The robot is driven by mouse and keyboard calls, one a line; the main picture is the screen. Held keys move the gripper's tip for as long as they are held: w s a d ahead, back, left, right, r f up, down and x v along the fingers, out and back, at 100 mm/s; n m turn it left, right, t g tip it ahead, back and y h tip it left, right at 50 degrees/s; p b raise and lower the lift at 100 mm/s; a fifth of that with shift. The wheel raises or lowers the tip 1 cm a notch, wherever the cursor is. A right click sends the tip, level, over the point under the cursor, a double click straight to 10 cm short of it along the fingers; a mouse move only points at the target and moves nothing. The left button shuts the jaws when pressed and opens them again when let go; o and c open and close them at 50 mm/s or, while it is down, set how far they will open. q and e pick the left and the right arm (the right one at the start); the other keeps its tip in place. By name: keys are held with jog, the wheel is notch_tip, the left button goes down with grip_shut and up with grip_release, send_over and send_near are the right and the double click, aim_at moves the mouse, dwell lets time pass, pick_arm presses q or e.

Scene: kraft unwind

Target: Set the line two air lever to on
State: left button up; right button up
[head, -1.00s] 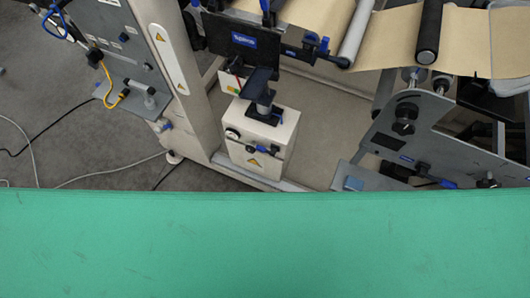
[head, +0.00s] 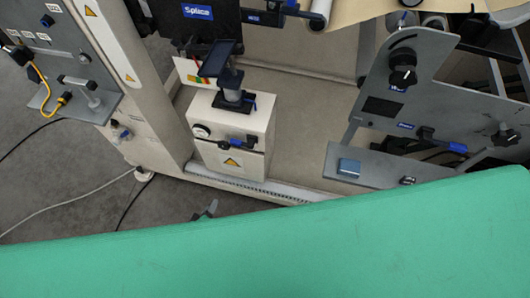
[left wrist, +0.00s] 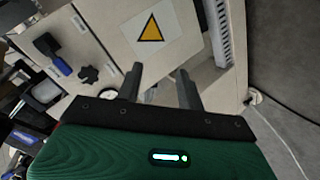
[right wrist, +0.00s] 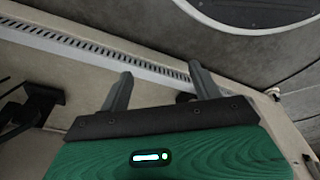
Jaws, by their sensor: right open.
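A blue-handled lever (head: 237,144) is on the front of a cream box, beside a round gauge (head: 201,131). Another blue-handled lever (head: 442,142) is on the grey panel at right. I cannot read which is line two. My left gripper (head: 207,210) barely shows past the green edge, below the cream box. In the left wrist view it (left wrist: 158,84) is open and empty, facing a panel with a warning triangle; a blue-handled lever (left wrist: 52,55) shows at upper left, apart from the fingers. My right gripper (right wrist: 159,84) is open and empty near a slotted rail.
The cream box (head: 262,125) stands beside a cream upright (head: 125,75). A slotted rail (head: 245,193) runs along the floor in front. The grey panel (head: 425,80) carries a black knob (head: 402,68) and a shelf with a blue block (head: 349,167). Cables lie on the floor at left.

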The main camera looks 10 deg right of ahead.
pick_arm(q)
jog(key=w+d+r+n+t+h+b, duration=0.1)
jog(key=w+d+r+n+t+b, duration=0.1)
jog(key=w+d+r+n+b, duration=0.15)
jog(key=n+t+h+b, duration=0.2)
jog(key=n+t+b, duration=0.1)
jog(key=b, duration=0.2)
send_near(235, 145)
jog(key=x, duration=0.9)
jog(key=shift+w+d, duration=0.1)
jog(key=shift+w, duration=0.1)
pick_arm(e)
jog(key=w+r, duration=0.3)
jog(key=r, duration=0.3)
jog(key=shift+w+a+r+t, duration=0.2)
jog(key=shift+a+r+t, duration=0.2)
pick_arm(q)
jog(key=shift+c, duration=0.2)
grip_shut()
